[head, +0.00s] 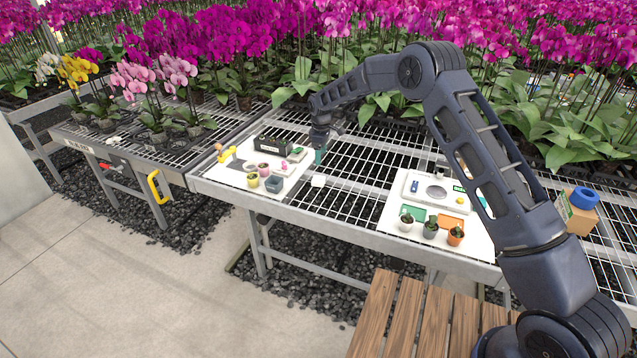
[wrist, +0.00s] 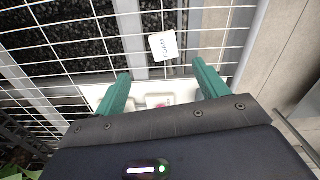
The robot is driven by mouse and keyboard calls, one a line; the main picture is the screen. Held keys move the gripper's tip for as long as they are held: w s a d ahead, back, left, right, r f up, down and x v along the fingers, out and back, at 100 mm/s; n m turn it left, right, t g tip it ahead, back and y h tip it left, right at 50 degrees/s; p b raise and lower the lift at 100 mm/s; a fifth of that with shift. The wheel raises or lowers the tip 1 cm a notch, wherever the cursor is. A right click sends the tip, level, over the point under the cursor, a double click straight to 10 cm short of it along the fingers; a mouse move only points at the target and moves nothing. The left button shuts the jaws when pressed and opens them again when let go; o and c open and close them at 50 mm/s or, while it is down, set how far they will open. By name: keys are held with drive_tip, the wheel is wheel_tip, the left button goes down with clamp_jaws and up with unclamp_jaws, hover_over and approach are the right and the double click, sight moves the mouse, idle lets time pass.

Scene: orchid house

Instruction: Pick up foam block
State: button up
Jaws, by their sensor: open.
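The foam block (head: 318,180) is a small white block lying on the wire mesh bench, just right of the left white board in the head view. In the wrist view the foam block (wrist: 163,45) shows grey lettering reading FOAM. My gripper (head: 319,157) hangs behind the block in the head view, with teal fingers. In the wrist view my gripper (wrist: 160,70) is open and empty. The block lies ahead of the fingertips, roughly centred across the gap and apart from both fingers.
The left white board (head: 230,175) carries small pots, a dark tray (head: 273,144) and other small items. The right white board (head: 385,222) holds a white tray and several potted plants. Bare mesh lies between the boards. Orchids crowd the bench behind.

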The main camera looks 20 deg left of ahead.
sight(318, 179)
drive_tip(key=f, duration=1.2)
drive_tip(key=shift+s+a, duration=0.35)
drive_tip(key=shift+s, duration=0.05)
drive_tip(key=shift+c, duration=0.4)
drive_tip(key=c, duration=1)
